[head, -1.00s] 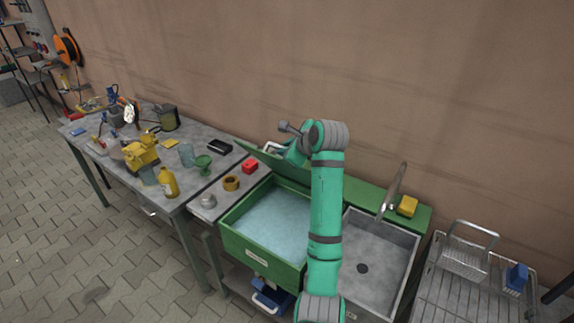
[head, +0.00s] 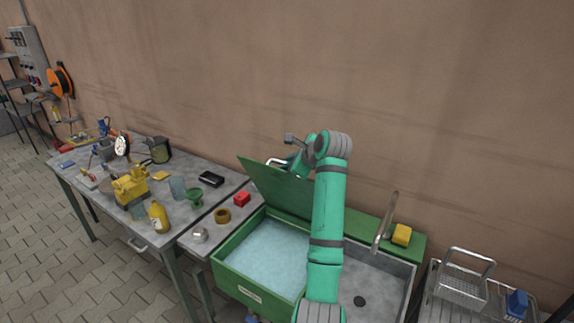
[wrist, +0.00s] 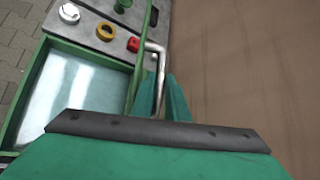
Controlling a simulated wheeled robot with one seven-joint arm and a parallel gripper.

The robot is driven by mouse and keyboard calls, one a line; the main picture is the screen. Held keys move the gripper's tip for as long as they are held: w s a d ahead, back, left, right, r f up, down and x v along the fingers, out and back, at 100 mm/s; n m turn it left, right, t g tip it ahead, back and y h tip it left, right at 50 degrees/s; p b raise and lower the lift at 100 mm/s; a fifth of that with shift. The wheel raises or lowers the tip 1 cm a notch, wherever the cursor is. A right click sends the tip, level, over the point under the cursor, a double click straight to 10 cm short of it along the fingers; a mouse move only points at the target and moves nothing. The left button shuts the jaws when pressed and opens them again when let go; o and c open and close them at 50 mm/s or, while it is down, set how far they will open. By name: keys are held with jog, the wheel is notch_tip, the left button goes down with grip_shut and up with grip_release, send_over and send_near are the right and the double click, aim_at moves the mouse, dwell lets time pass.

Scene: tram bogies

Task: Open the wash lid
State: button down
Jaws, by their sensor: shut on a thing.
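The wash lid (head: 272,186) is a green panel, raised and tilted up at the back of the green wash basin (head: 240,290), which holds pale blue water. In the wrist view the lid (wrist: 141,62) shows nearly edge-on. Its bent metal handle (wrist: 157,65) also shows in the head view (head: 277,162), at the lid's upper edge. My gripper (wrist: 163,100) is shut on the handle in the wrist view. In the head view my arm hides much of the gripper and the right part of the basin.
A grey sink (head: 375,281) with a tap (head: 385,222) and a yellow sponge (head: 401,235) stands right of the basin. A red block (head: 241,199) and a brown ring (head: 222,216) sit on the left ledge. The wall (head: 420,100) is close behind.

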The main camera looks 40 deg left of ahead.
jog(key=c, duration=2)
grip_release()
jog(key=v, duration=1)
jog(key=shift+s+d+r, duration=0.15)
jog(key=shift+d+r, duration=0.1)
jog(key=shift+d, duration=0.05)
